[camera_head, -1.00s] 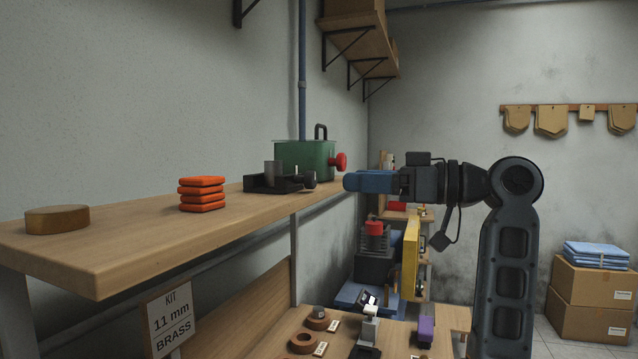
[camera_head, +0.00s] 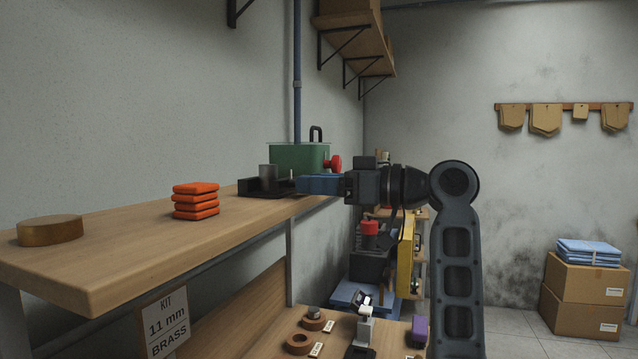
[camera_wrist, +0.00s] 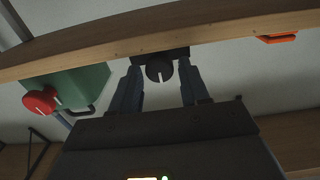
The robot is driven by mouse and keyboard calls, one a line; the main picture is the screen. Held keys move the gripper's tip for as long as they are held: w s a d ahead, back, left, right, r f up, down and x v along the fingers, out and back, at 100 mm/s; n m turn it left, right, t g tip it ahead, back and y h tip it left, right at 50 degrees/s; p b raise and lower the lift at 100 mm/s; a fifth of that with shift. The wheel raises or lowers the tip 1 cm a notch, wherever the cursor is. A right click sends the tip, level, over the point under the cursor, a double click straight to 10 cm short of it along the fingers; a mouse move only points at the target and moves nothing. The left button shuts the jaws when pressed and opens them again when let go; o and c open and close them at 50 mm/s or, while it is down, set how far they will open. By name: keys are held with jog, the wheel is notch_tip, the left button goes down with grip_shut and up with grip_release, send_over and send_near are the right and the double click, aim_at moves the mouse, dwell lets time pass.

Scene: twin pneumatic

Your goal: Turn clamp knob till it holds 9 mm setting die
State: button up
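The black clamp (camera_head: 252,188) sits on the upper wooden shelf with an upright grey cylinder (camera_head: 268,172) in it, perhaps the setting die; its size cannot be read. The round black clamp knob (camera_wrist: 159,68) has a pale slot line and shows in the wrist view between my two blue fingers. In the head view my fingers hide the knob. My gripper (camera_head: 300,184) is level, at the clamp's right end. It also shows in the wrist view (camera_wrist: 160,72), open, with a gap between each finger and the knob.
A green box (camera_head: 298,157) with a red knob (camera_head: 333,163) stands just behind my fingers. Orange plates (camera_head: 196,200) and a brass disc (camera_head: 50,230) are on the shelf. A sign (camera_head: 166,320) reads "KIT 11 mm BRASS". Below is a bench with rings.

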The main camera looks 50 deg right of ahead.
jog(key=c, duration=0.7)
jog(key=shift+r+m+p, duration=0.25)
jog(key=shift+m+p, duration=0.55)
jog(key=shift+p, duration=0.1)
jog(key=shift+c, duration=0.2)
jog(key=shift+f+m+p, duration=0.15)
jog(key=shift+m+p, duration=0.35)
jog(key=shift+m, duration=0.3)
jog(key=o, duration=1)
jog(key=shift+o, duration=0.2)
jog(key=b+v, duration=0.1)
jog(key=v, duration=0.6)
jog(key=shift+s+d+b, duration=0.2)
jog(key=shift+s+b, duration=0.15)
